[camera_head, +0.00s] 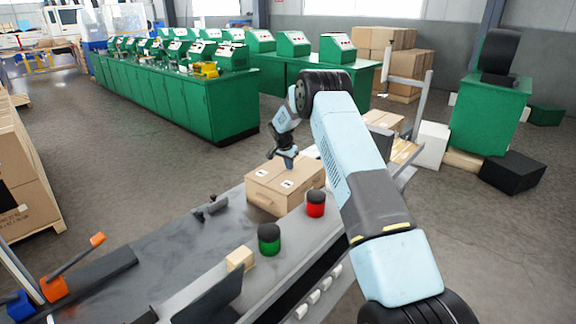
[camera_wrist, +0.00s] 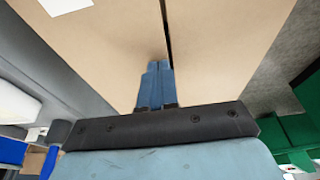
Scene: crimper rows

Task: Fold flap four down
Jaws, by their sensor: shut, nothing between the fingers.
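The brown cardboard box (camera_head: 268,196) sits at the far end of the grey bench. Its top looks flat and closed, with white labels on it. In the wrist view the box top (camera_wrist: 225,45) fills most of the picture, and a dark seam between two flaps runs up from my fingertips. No raised flap shows clearly, and I cannot tell which flap is flap four. My gripper (camera_head: 288,163) points down at the box top. Its blue fingers (camera_wrist: 157,72) are shut together and empty, at or just above the seam; contact is hard to tell.
The grey bench (camera_head: 165,250) also bears a green button (camera_head: 269,239), a red button (camera_head: 316,204), a small wooden block (camera_head: 240,259) and an orange-tipped lever (camera_head: 75,262). Rows of green machine benches (camera_head: 180,95) stand behind. Stacked cartons (camera_head: 20,165) stand at left.

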